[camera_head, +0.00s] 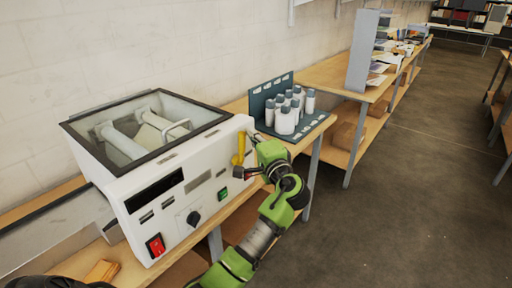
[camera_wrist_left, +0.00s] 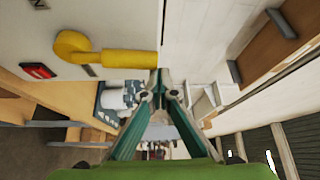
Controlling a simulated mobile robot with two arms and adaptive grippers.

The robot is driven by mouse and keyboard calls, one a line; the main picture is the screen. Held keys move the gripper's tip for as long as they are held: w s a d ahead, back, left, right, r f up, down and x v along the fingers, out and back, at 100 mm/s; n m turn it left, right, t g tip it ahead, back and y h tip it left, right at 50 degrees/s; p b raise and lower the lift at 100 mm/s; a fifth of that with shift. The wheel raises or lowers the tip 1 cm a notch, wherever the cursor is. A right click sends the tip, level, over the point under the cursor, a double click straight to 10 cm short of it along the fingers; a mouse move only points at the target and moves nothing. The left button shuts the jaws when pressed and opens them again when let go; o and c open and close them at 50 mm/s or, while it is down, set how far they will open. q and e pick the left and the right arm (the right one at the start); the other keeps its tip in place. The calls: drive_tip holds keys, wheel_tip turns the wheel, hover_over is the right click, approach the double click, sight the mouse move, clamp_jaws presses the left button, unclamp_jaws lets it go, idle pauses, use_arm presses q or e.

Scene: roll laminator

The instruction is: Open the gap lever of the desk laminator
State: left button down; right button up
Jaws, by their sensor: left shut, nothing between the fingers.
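The desk laminator (camera_head: 190,185) is a white box with a dark-framed clear top over its rollers. Its yellow gap lever (camera_head: 239,150) stands upright at the right end of the front panel. In the left wrist view the lever (camera_wrist_left: 115,60) runs sideways from its round pivot at the left. My left gripper (camera_head: 251,137) is just right of the lever's upper end. In the left wrist view its closed fingertips (camera_wrist_left: 160,75) are beside the lever's free end, with nothing between them. I cannot tell whether they touch the lever. My right gripper is not in view.
The panel has a red switch (camera_head: 155,246), a dark knob (camera_head: 193,218) and a green button (camera_head: 223,194). A dark rack (camera_head: 313,122) with several white bottles stands just right of the laminator. Open floor (camera_head: 400,220) lies to the right.

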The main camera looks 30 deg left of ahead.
sight(240, 145)
use_arm(q)
drive_tip(key=s+n+y+b, duration=0.1)
drive_tip(key=s+n+b, duration=0.1)
drive_tip(key=b, duration=0.3)
drive_tip(key=s+f+n+y+b, duration=0.1)
drive_tip(key=s+n+b, duration=0.1)
drive_tip(key=b, duration=0.3)
drive_tip(key=shift+s+a+n+y, duration=0.25)
drive_tip(key=shift+n+y, duration=0.15)
drive_tip(key=shift+n, duration=0.2)
drive_tip(key=shift+s+b, duration=0.55)
drive_tip(key=shift+b, duration=0.35)
drive_tip(key=shift+s+f+b, duration=0.1)
drive_tip(key=shift+s+b, duration=0.4)
drive_tip(key=shift+s, duration=0.2)
drive_tip(key=shift+a, duration=0.1)
